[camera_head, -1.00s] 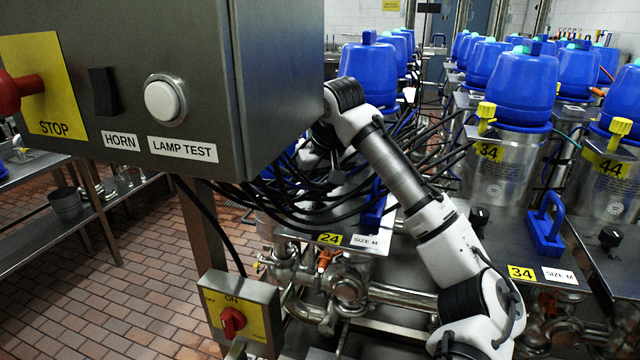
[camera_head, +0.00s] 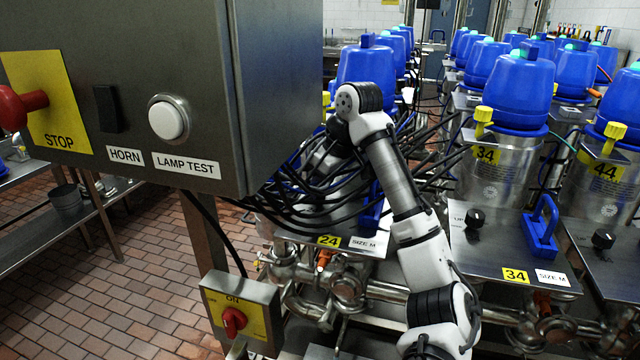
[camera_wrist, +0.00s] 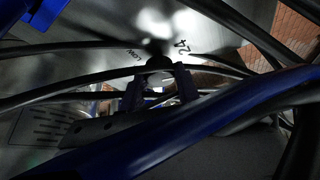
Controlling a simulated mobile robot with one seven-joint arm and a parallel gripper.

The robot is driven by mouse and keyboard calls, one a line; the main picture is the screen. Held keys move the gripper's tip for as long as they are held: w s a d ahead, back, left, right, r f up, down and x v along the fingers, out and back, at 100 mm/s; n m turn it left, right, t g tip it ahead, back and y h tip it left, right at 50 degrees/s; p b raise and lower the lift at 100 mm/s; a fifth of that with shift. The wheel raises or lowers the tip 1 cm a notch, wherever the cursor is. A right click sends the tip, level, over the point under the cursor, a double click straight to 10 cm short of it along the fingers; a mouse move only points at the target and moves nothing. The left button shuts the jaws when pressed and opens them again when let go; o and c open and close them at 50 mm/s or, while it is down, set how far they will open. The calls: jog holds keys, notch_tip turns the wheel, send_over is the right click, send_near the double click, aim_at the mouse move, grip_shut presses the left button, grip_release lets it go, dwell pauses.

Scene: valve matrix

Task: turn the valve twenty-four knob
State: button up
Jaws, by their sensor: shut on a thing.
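Cables partly cover the fingers and the plate. In the head view my arm reaches behind the grey control box over the unit with the yellow 24 label (camera_head: 328,241). The knob and fingertips are hidden there by cables and the box. The knob's pointer direction cannot be told.
Several black cables (camera_head: 310,205) run close around my wrist.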

jog(key=shift+w+n+g, duration=0.1)
jog(key=shift+n+g, duration=0.5)
jog(key=shift+n, duration=1)
jog(key=o, duration=1)
jog(key=shift+y, duration=0.3)
jog(key=shift+r, duration=0.1)
jog(key=v, duration=1.3)
jog(key=shift+w+d+r+b, duration=0.1)
jog(key=shift+r+b, duration=0.25)
